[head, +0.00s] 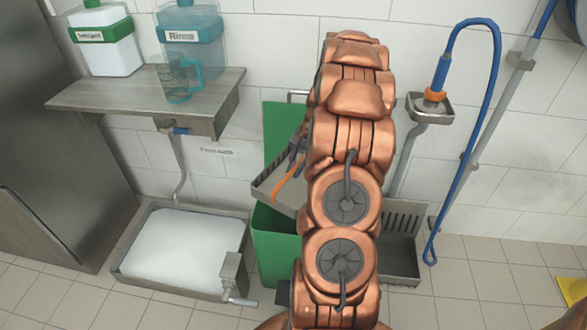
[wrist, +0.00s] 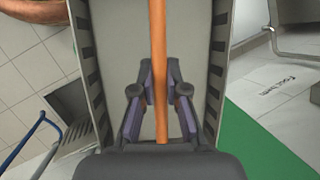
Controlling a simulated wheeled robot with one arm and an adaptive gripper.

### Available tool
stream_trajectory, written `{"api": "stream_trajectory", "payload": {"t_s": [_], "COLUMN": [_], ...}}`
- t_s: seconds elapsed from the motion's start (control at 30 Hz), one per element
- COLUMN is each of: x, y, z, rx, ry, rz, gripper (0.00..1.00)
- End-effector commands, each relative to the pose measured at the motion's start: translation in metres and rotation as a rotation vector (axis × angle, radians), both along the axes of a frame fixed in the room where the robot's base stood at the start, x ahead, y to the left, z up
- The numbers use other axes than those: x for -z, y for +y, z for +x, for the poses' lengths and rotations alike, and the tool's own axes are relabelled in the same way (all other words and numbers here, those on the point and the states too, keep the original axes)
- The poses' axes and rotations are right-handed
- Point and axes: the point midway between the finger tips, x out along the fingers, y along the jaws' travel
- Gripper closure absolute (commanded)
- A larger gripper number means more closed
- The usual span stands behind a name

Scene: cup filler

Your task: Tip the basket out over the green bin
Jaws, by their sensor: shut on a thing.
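My gripper (head: 297,146) is shut on the orange handle (wrist: 159,45) of a grey metal basket (head: 270,184). In the wrist view, the fingers (wrist: 160,88) sit on either side of the handle, and the basket's slotted walls (wrist: 92,75) run along both sides. I make out no loose contents on the visible inside. In the head view, the basket hangs above the green bin (head: 275,250) and looks slightly tilted; my arm hides its right part. The bin's raised green lid (head: 278,130) stands behind. Green also shows at the wrist view's lower right (wrist: 250,150).
A basin of white liquid (head: 180,248) with a tap (head: 236,285) stands left of the bin. A slotted metal tray (head: 400,250) is on the right. A shelf (head: 140,98) holds two containers and a jug (head: 178,80). A blue hose (head: 495,90) hangs at right.

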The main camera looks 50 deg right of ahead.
Motion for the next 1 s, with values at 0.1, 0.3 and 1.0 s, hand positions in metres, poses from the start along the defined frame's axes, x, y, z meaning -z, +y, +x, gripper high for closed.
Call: {"api": "stream_trajectory", "payload": {"t_s": [0.1, 0.3, 1.0], "x": [-0.0002, 0.0033, 0.0010], "y": [0.0004, 0.0012, 0.0020], "z": [0.0005, 0.0007, 0.0016], "rx": [-0.001, 0.001, -0.002], "ry": [-0.002, -0.071, -0.240], "rz": [0.000, 0.017, 0.053], "gripper": [1.00, 1.00, 1.00]}}
